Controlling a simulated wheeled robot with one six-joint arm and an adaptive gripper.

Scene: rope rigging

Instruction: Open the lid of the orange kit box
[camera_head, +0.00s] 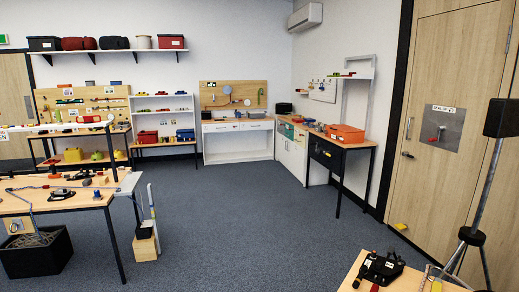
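An orange box (345,133), which looks like the kit box, sits on the wooden-topped side table (364,144) by the right wall, across the room. Its top looks closed, but it is too small here to make out a lid edge or latch. My gripper is not in view.
Open blue-grey carpet (240,225) fills the middle of the room up to that table. A cluttered workbench (100,205) and black bin (36,252) stand at left. A small table (405,280) and black tripod stand (470,236) are near at right.

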